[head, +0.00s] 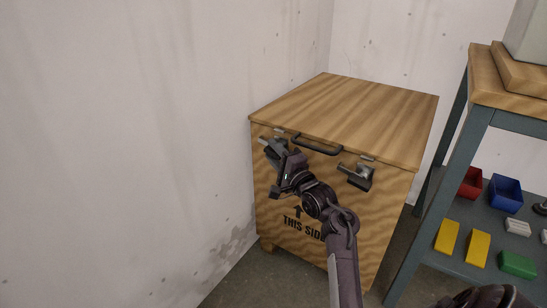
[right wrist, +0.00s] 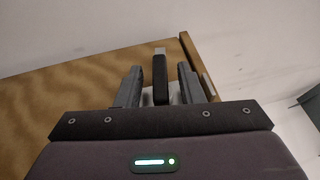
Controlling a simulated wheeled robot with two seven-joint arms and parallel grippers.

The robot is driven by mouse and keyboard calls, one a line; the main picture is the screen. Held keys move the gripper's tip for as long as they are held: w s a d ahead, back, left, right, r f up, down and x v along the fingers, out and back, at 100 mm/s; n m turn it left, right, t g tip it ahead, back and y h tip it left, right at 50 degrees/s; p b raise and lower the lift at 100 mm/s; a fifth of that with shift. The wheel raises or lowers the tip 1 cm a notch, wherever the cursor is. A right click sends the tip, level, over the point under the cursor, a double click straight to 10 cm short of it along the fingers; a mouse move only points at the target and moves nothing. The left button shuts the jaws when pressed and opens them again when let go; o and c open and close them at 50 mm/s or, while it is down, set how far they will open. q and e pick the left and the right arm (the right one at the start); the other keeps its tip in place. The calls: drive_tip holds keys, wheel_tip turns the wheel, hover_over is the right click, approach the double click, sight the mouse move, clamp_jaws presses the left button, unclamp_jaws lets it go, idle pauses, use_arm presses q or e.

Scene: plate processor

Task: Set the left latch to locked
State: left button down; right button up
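A wooden crate (head: 350,118) with a lid stands against the wall. Its left latch is at the front's upper left, mostly hidden by my right gripper (head: 273,148) in the head view. In the right wrist view the dark lever of the left latch (right wrist: 160,80) stands between the two fingers of my right gripper (right wrist: 158,88). The fingers are apart, with a gap showing on each side of the lever. The right latch (head: 357,176) is on the same front face, clear of the gripper. My left gripper is not in view.
A dark bar handle (head: 318,149) sits on the crate front between the latches. A wall (head: 140,130) is close on the left. A shelf unit (head: 450,165) with coloured bins and blocks stands close on the right.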

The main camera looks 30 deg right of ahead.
drive_tip(key=shift+w, duration=0.1)
clamp_jaws()
